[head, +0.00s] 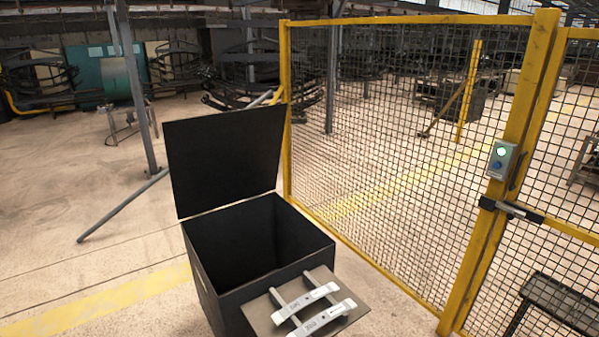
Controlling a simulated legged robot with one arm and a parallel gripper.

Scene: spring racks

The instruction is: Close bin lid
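The black bin (212,287) stands on the floor at the lower middle of the head view. It is a square box with an open top and a dark, empty-looking inside. Its lid (225,160) is a flat black panel standing up from the far edge, leaning slightly back, so the bin is open. A brownish flat plate (262,318) with two silver bars sits at the near side of the bin and hides part of its front. I cannot tell what it belongs to, or whether it touches the bin. I cannot make out my gripper in this view.
A yellow-framed mesh fence (390,150) runs close along the right of the bin. Its post (500,180) carries a switch box (502,160) with a green light. A grey slanted post brace (120,207) stands left. The floor left of the bin is mostly clear.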

